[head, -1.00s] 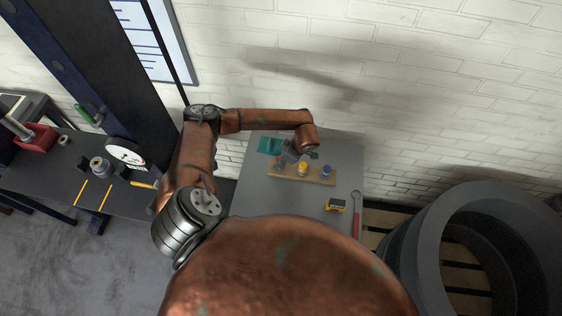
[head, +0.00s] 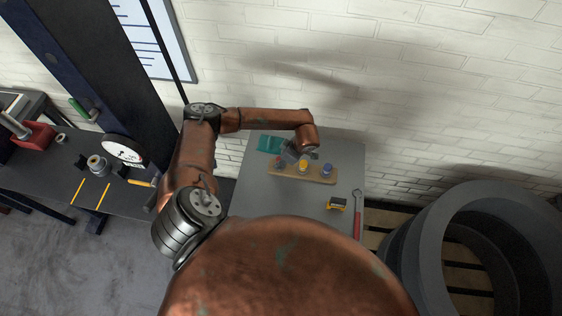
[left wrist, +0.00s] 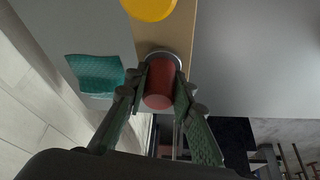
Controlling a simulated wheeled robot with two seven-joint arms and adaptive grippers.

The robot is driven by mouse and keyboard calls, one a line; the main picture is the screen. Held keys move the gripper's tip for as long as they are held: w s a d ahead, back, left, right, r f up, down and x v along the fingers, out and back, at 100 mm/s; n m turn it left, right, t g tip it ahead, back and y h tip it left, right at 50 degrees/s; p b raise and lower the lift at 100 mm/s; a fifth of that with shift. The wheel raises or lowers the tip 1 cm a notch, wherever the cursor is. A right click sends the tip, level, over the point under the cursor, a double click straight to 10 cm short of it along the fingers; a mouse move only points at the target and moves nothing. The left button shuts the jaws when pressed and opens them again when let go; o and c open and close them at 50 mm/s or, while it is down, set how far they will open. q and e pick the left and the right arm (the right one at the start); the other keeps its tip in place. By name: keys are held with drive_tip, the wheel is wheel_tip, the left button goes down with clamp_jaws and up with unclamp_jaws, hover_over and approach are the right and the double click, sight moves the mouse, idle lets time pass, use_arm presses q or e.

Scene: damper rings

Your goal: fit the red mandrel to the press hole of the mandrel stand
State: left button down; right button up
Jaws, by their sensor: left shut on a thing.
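The red mandrel (left wrist: 160,84) is between the fingers of my left gripper (left wrist: 162,92) in the left wrist view. The gripper is shut on it from both sides. A grey collar shows at the mandrel's far end, by the wooden mandrel stand (left wrist: 165,32). I cannot tell whether the mandrel is still seated or lifted. In the head view, the gripper (head: 289,155) is at the left end of the stand (head: 315,177), partly hiding the red mandrel (head: 279,163). A yellow mandrel (head: 302,167) and a blue one (head: 327,169) stand on it. My right gripper is not in view.
A teal cloth (head: 269,144) lies behind the stand on the grey table (head: 270,205). A yellow device (head: 336,204) and a red-handled wrench (head: 357,222) lie at front right. At left stand a dark bench (head: 40,178), a gauge (head: 122,150) and a metal cylinder (head: 97,165).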

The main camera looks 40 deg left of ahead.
use_arm(q)
drive_tip(key=shift+f, duration=0.2)
drive_tip(key=c, duration=1.6)
unclamp_jaws()
drive_tip(key=v, duration=1.2)
drive_tip(key=shift+d+f, duration=0.15)
